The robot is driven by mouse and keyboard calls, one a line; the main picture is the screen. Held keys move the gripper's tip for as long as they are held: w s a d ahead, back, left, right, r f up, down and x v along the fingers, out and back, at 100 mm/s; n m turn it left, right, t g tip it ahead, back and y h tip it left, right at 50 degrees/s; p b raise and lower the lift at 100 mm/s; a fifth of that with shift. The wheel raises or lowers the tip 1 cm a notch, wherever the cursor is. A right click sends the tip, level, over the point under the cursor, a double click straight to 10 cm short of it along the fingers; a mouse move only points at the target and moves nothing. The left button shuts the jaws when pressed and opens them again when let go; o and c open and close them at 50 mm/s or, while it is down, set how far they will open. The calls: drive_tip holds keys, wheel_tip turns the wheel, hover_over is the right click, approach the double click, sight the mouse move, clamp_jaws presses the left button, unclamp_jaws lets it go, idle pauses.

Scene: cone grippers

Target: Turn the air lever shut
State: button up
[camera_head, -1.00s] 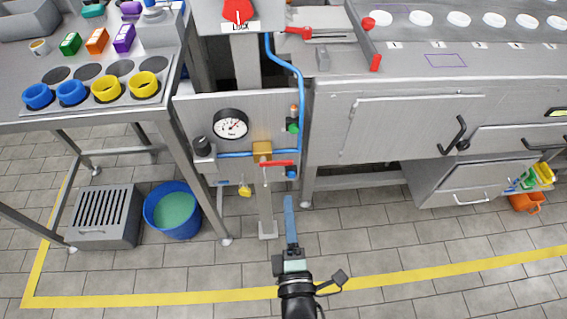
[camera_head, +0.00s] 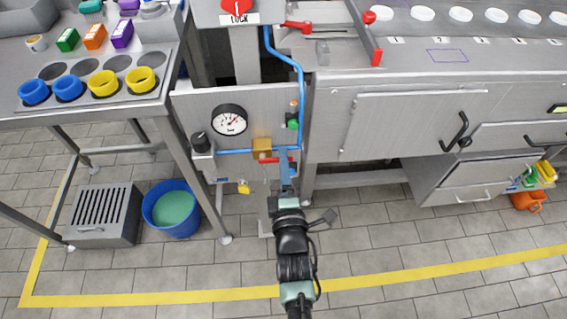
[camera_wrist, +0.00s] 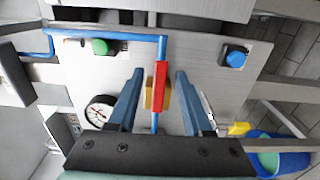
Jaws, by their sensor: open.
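The air lever is a red bar on a brass valve body. In the head view the red lever (camera_head: 270,160) lies crosswise beside the brass block (camera_head: 262,147), partly hidden by my gripper. In the wrist view the red lever (camera_wrist: 160,87) stands between my two blue fingers, with the brass block (camera_wrist: 149,96) behind it. My gripper (camera_head: 286,172) is open at the panel; in the wrist view its fingers (camera_wrist: 160,92) are spread on both sides of the lever, with gaps. A blue air pipe (camera_head: 235,153) runs along the panel to the valve.
A pressure gauge (camera_head: 229,120), a black knob (camera_head: 200,141) and a green button (camera_head: 292,121) sit on the panel. A blue bucket (camera_head: 171,209) stands on the floor to the left. The tiled floor in front is clear.

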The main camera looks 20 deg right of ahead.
clamp_jaws()
drive_tip(key=shift+f, duration=0.15)
drive_tip(key=shift+w+a+f+m+b, duration=0.3)
drive_tip(key=shift+a+f+m, duration=0.45)
drive_tip(key=shift+m, duration=2.25)
drive_tip(key=shift+w+a+f+m+b, duration=0.15)
drive_tip(key=shift+a+f+m+b, duration=0.4)
drive_tip(key=shift+m, duration=2.45)
drive_tip(key=shift+w+a+f+m+b, duration=0.2)
drive_tip(key=shift+a+f+m, duration=0.7)
drive_tip(key=shift+m, duration=2.1)
drive_tip(key=shift+a+r, duration=0.1)
unclamp_jaws()
